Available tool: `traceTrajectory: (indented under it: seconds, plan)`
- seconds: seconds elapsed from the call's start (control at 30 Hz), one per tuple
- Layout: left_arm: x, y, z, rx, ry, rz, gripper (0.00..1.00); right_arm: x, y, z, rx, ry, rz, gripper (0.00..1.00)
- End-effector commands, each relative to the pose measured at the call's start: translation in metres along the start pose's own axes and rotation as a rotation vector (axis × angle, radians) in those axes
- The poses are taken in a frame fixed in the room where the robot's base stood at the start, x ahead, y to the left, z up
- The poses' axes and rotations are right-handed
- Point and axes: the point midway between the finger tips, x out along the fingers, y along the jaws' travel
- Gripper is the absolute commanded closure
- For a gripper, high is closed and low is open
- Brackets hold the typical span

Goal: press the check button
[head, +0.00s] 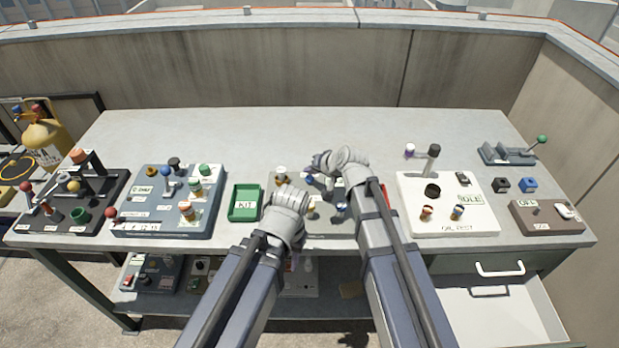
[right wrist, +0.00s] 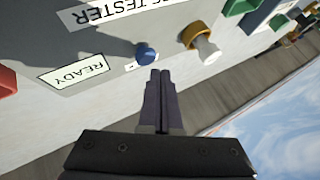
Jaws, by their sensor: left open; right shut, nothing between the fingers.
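The grey tester panel (head: 340,228) stands in the middle of the bench, largely covered by my arms. A small round blue button (right wrist: 147,53) is on it in the right wrist view, next to a small white label that my fingers partly hide, so I cannot read it. My right gripper (right wrist: 160,74) is shut and empty, its tips just beside the blue button; I cannot tell if they touch. It shows in the head view (head: 317,166) over the panel's far part. My left gripper (head: 290,199) is open over the panel's left part, its fingertips hard to make out.
A yellow and white knob (right wrist: 203,45) stands close to the blue button. A READY label (right wrist: 74,70) is on the panel. A green KIT tray (head: 245,203) stands left of it and a white panel (head: 448,205) right. An open drawer (head: 500,305) is at lower right.

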Motion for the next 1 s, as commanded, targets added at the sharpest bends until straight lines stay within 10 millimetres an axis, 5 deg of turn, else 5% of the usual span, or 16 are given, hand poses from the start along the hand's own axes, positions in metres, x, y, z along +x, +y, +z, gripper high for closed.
traceTrajectory:
  seconds: [1.0]
  plan:
    - [0.006,0.0006,-0.0004,0.0,0.0,0.0,0.55,0.0042,0.0031,0.0031,0.0,0.0,0.0,1.0]
